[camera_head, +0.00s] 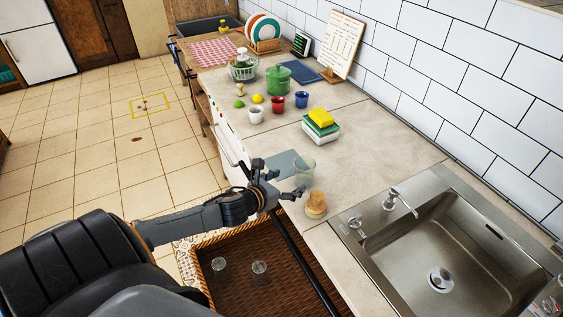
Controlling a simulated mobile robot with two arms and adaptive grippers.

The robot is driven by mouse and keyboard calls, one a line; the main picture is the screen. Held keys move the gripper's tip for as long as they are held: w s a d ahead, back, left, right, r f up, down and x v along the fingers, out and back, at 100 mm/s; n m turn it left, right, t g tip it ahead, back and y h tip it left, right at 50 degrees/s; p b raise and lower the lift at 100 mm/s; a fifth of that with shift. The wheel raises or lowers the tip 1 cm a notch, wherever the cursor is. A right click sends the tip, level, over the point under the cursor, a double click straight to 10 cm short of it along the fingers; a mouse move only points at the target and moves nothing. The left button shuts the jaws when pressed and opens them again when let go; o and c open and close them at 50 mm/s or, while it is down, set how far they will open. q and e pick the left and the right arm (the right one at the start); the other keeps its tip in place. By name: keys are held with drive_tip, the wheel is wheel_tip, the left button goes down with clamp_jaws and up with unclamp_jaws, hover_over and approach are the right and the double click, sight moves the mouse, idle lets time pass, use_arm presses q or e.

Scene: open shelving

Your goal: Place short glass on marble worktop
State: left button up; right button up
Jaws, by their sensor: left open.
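My left gripper (288,183) reaches in from the left over the front edge of the pale marble worktop (375,155). It is open, with its fingers pointing at a clear glass (305,171) that stands upright on the worktop. One fingertip is close to the glass; I cannot tell if they touch. Two more small clear glasses, a left one (219,264) and a right one (259,267), are in the brown wicker basket (285,290) below the worktop. My right gripper is not in view.
A wooden brush-like item (316,204) stands just in front of the glass, near the sink (450,255). A grey-blue mat (283,166) lies behind the gripper. A sponge box (321,125), cups and a green pot (279,80) stand farther back. The worktop right of the glass is clear.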

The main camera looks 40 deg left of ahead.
use_arm(q)
drive_tip(key=shift+v, duration=1.4)
